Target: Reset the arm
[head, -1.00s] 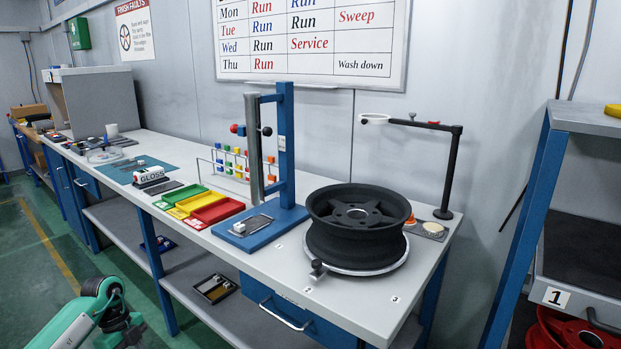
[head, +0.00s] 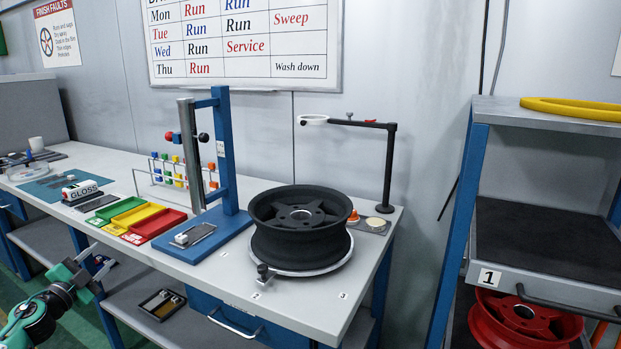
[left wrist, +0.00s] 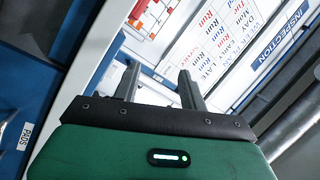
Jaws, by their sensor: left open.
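My left gripper (head: 84,272) is at the lower left of the head view, in front of the workbench's front edge. In the left wrist view its two fingers (left wrist: 158,82) stand apart with nothing between them. My right gripper is in neither view. A black wheel (head: 300,225) lies on a round plate at the right end of the workbench (head: 300,307).
A blue stand (head: 224,165), colored trays (head: 130,216) and a black lamp-like arm (head: 388,165) stand on the bench. A shelf rack (head: 540,235) at the right holds a red wheel (head: 525,318) and a yellow ring (head: 570,108). The bench front is clear.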

